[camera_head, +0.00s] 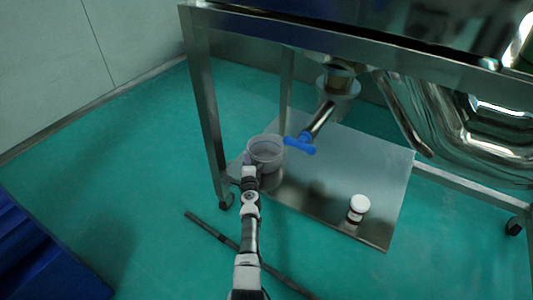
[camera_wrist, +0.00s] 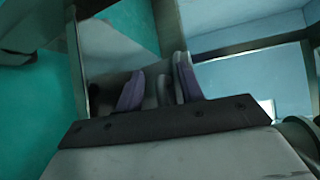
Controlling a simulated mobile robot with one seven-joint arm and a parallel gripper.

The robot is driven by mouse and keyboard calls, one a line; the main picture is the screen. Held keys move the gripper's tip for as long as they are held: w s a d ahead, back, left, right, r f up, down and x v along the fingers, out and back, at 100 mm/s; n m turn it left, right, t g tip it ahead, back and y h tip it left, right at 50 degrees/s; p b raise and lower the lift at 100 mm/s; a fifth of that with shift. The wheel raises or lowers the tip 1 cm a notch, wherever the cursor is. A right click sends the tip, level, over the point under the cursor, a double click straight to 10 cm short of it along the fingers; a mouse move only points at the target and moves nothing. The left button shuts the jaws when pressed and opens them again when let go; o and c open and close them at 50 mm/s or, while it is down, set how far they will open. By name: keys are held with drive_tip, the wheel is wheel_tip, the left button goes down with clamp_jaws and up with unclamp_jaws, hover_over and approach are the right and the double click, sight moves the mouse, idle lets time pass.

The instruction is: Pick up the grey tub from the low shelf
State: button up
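The grey tub (camera_head: 265,147), round and open-topped, is at the left part of the low metal shelf (camera_head: 310,200) under the steel frame. Its base is partly hidden, so I cannot tell whether it rests on the shelf. My gripper (camera_head: 252,164) is at the tub's near left side, by its rim. In the wrist view my gripper's purple-padded fingers (camera_wrist: 160,88) stand a little apart. Narrow grey shapes show between them, and I cannot tell whether they are the tub's wall or finger parts.
A pipe with a blue handle (camera_head: 300,145) hangs just right of the tub. A white-capped jar (camera_head: 358,208) stands on the shelf at the right. A frame leg (camera_head: 208,120) rises close left of my gripper. A dark bar (camera_head: 210,229) lies on the green floor.

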clamp_jaws()
drive_tip(key=shift+r, duration=0.2)
idle(0.4)
